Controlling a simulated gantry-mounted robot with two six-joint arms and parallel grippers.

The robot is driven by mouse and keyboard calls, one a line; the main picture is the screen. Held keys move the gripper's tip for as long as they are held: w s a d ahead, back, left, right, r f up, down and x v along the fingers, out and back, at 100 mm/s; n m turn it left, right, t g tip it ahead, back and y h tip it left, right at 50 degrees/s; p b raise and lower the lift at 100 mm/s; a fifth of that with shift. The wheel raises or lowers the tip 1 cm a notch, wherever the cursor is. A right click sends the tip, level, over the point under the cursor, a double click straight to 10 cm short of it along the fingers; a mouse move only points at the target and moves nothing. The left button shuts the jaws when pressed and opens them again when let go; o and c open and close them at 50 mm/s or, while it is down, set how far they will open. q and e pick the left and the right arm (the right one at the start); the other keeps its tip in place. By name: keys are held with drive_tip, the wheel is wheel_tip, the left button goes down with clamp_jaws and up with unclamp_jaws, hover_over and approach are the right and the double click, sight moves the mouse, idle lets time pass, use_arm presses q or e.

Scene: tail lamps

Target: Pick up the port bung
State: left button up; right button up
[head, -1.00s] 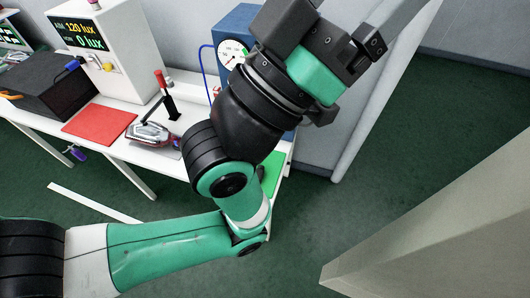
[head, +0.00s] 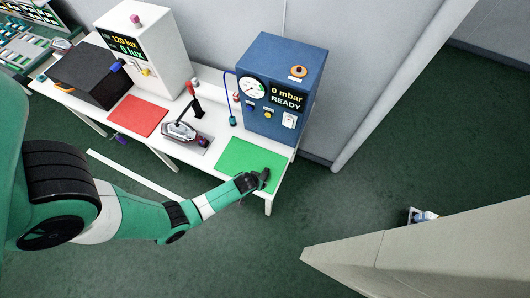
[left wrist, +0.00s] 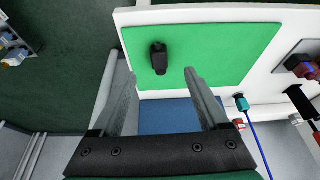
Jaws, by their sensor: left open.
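The port bung appears to be the small black piece (left wrist: 158,58) on the green mat (left wrist: 215,50) in the left wrist view. It lies near the middle of the gap between my left fingertips, a little beyond them and untouched. My left gripper (left wrist: 160,73) is open and empty, with its two grey fingers spread. In the head view my left gripper (head: 265,180) is over the front right part of the green mat (head: 243,158). There I cannot separate the bung clearly from the dark gripper end. My right gripper is not in view.
A blue test box (head: 282,85) with a hose stands behind the mat. A lamp (head: 183,130) sits in a clamp fixture left of it. A red mat (head: 137,115), a white box (head: 150,50) and a black box (head: 88,75) are farther left. The table ends just right of the green mat.

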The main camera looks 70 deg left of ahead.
sight(265, 175)
use_arm(q)
drive_tip(key=b+x, duration=0.6)
drive_tip(key=shift+w+f+b, duration=0.1)
drive_tip(key=shift+f+b, duration=0.3)
drive_tip(key=b+x, duration=0.3)
drive_tip(key=x, duration=0.2)
drive_tip(key=shift+b, duration=0.3)
clamp_jaws()
